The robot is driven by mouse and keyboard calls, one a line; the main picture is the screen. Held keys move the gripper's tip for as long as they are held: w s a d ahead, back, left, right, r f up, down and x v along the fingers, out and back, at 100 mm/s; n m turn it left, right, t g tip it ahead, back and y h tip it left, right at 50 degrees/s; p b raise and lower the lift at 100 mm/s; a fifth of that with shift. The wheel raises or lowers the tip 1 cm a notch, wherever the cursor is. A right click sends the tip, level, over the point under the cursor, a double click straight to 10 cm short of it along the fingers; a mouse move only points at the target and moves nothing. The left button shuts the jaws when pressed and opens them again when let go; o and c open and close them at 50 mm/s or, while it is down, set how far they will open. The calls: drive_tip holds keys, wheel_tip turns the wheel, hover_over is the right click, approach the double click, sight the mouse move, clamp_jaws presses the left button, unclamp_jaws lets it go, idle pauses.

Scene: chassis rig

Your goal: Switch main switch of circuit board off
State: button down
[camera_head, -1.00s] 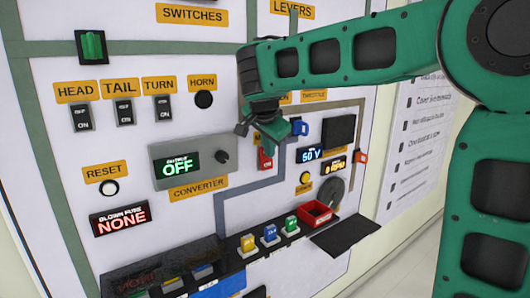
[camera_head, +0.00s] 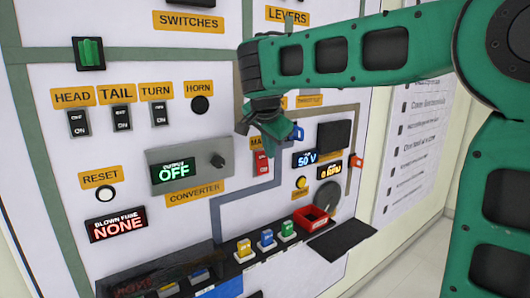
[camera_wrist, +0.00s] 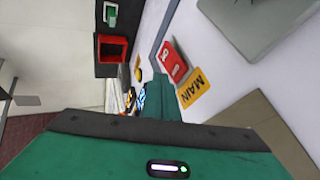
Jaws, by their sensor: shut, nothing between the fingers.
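The main switch (camera_head: 261,163) is a small red switch on the white panel, right of the converter, under a partly covered orange label. In the wrist view the red switch (camera_wrist: 172,62) shows beside its "MAIN" label (camera_wrist: 195,88). Its on or off position is too small to read. My gripper (camera_head: 276,137) is shut and empty, in front of the panel just above and right of the red switch. In the wrist view its green fingers (camera_wrist: 160,98) are together, close to the switch; I cannot tell whether they touch it.
The converter box (camera_head: 190,165) with a display reading "OFF" and a knob is left of the switch. A blue part (camera_head: 297,133) and the "50 V" display (camera_head: 306,158) are at its right. Below are a red bin (camera_head: 312,217) and a dark ledge with several coloured blocks.

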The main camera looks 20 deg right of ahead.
drive_tip(key=w+v, duration=0.1)
drive_tip(key=v, duration=0.9)
drive_tip(key=shift+s+r, duration=0.2)
drive_tip(key=shift+r, duration=0.4)
drive_tip(key=shift+a, duration=0.1)
drive_tip(key=s+d+f+n+g, duration=0.2)
drive_tip(key=s+d+f, duration=0.4)
drive_tip(key=d+f, duration=0.15)
drive_tip(key=s+d+f+n+g, duration=0.1)
drive_tip(key=s+d+f+g, duration=0.1)
drive_tip(key=s+d+f, duration=0.6)
drive_tip(key=s+d+f+n+g+y, duration=0.1)
drive_tip(key=s+f+n, duration=0.1)
drive_tip(key=s+f, duration=0.5)
drive_tip(key=s+d+f+n+g+y, duration=0.1)
drive_tip(key=s+f+y, duration=0.1)
drive_tip(key=s+f, duration=0.5)
drive_tip(key=s, duration=0.6)
drive_tip(key=shift+s+d+f+n+g, duration=0.2)
drive_tip(key=shift+s+n+g, duration=0.1)
drive_tip(key=shift+n, duration=0.1)
